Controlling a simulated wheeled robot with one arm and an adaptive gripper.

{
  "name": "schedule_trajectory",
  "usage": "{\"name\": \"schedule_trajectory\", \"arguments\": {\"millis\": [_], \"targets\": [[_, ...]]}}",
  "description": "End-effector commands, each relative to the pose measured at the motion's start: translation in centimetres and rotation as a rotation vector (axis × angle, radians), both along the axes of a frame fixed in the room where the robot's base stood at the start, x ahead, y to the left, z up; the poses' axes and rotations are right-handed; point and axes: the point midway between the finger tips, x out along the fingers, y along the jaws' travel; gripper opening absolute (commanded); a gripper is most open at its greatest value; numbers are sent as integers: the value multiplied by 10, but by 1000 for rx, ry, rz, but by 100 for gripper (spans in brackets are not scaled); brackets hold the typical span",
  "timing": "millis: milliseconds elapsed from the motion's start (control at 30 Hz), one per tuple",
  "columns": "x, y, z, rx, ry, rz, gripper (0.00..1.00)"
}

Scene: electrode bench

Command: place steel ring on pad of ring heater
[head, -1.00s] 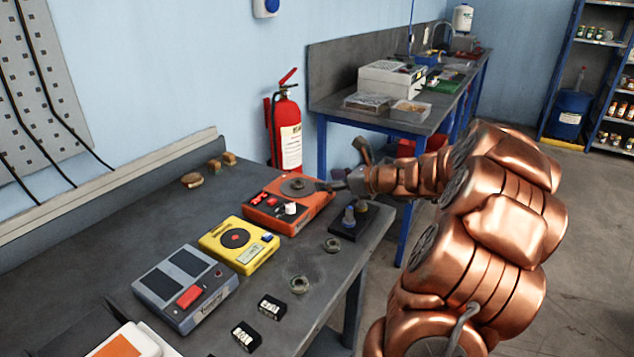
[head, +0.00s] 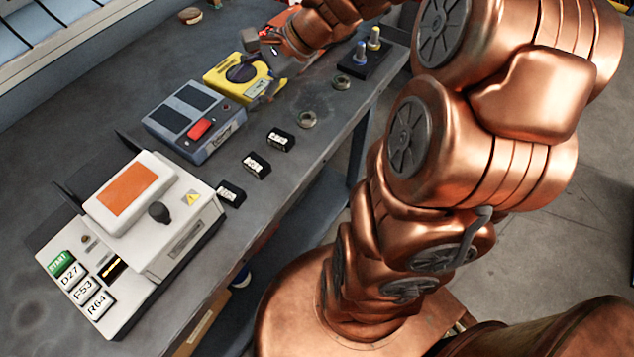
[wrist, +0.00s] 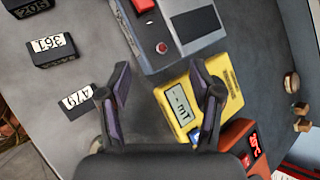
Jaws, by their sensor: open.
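Two metal rings lie on the bench in the head view, one nearer ring (head: 307,119) and one farther ring (head: 340,82); I cannot tell which is the steel ring. An orange-red unit with a red °C display (wrist: 254,140) is at the lower right of the wrist view and looks like the ring heater. In the head view it is mostly behind my arm, and its pad is hidden now. My gripper (head: 266,62) hangs by the yellow unit, left of both rings. In the wrist view my gripper (wrist: 163,72) is open and empty.
Several black labelled blocks (head: 281,138) line the front. Two posts on a dark base (head: 365,65) stand beyond the rings.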

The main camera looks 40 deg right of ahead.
Motion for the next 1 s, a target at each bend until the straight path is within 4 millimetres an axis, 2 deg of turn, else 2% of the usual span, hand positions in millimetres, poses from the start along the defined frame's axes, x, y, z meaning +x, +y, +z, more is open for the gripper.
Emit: {"name": "schedule_trajectory", "arguments": {"millis": [33,100,233,400,500,600,700,800,1000], "targets": [[-19,23,-3,-65,-8,115,65],[-48,45,-10,-154,-18,276,65],[-100,70,-23,-303,-37,556,65],[-165,77,-37,-479,-58,905,65],[-200,69,-42,-579,-69,1111,65],[-227,57,-46,-659,-73,1281,65],[-244,44,-48,-716,-72,1403,65],[-253,37,-48,-747,-72,1471,65],[-257,33,-48,-762,-71,1502,65]]}}
